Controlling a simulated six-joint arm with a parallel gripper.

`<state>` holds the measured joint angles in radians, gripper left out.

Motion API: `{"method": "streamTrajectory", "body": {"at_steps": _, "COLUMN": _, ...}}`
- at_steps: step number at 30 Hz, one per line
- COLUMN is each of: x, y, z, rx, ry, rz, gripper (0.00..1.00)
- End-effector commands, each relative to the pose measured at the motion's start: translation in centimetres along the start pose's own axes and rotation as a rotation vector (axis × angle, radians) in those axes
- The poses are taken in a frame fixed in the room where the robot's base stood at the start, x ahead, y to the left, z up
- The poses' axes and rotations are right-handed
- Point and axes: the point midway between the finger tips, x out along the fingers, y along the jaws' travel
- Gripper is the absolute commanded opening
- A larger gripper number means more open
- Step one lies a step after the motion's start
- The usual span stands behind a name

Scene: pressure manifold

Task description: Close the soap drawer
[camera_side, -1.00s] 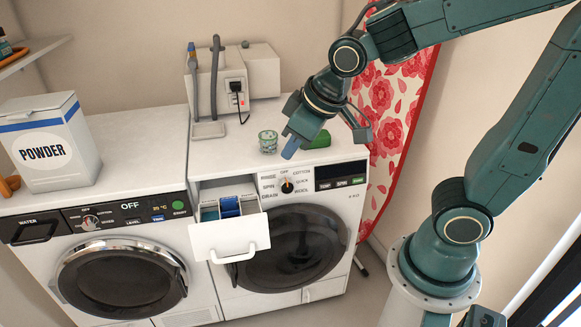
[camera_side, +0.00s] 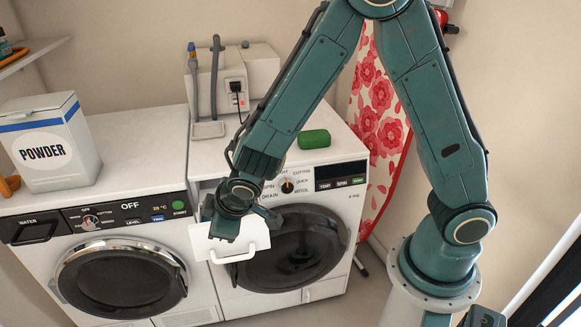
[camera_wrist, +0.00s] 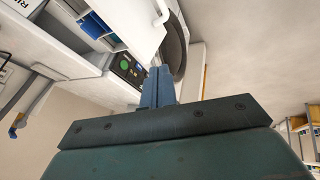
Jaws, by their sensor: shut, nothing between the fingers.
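The soap drawer (camera_side: 257,240) is a white drawer pulled out of the right washing machine, with a handle on its front. It stands open in the side view; my gripper covers its left part. In the wrist view the drawer front (camera_wrist: 137,27) and its handle (camera_wrist: 161,14) are at the top, with blue compartments (camera_wrist: 92,25) beside it. My gripper (camera_wrist: 158,71) is shut and empty, its blue fingers below the drawer front in that picture. In the side view my gripper's tips are hidden behind its own body. I cannot tell whether they touch the drawer.
The left washing machine (camera_side: 120,277) stands close beside the drawer, with a powder box (camera_side: 48,145) on top. A green soap-like block (camera_side: 314,139) lies on the right machine. Floor room is open in front of the right machine.

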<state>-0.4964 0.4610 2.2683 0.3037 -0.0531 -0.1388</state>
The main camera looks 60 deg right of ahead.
Motion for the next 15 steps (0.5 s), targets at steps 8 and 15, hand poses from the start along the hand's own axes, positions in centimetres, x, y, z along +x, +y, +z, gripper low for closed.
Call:
{"method": "streamTrajectory", "body": {"at_steps": 8, "x": 3.7, "y": -3.1, "z": 0.2, "rx": -0.103, "ry": 0.017, "rz": 0.007, "gripper": 0.0}}
{"method": "streamTrajectory", "body": {"at_steps": 15, "x": 4.2, "y": -3.5, "z": 0.2, "rx": -0.119, "ry": 0.022, "rz": 0.009, "gripper": 0.0}}
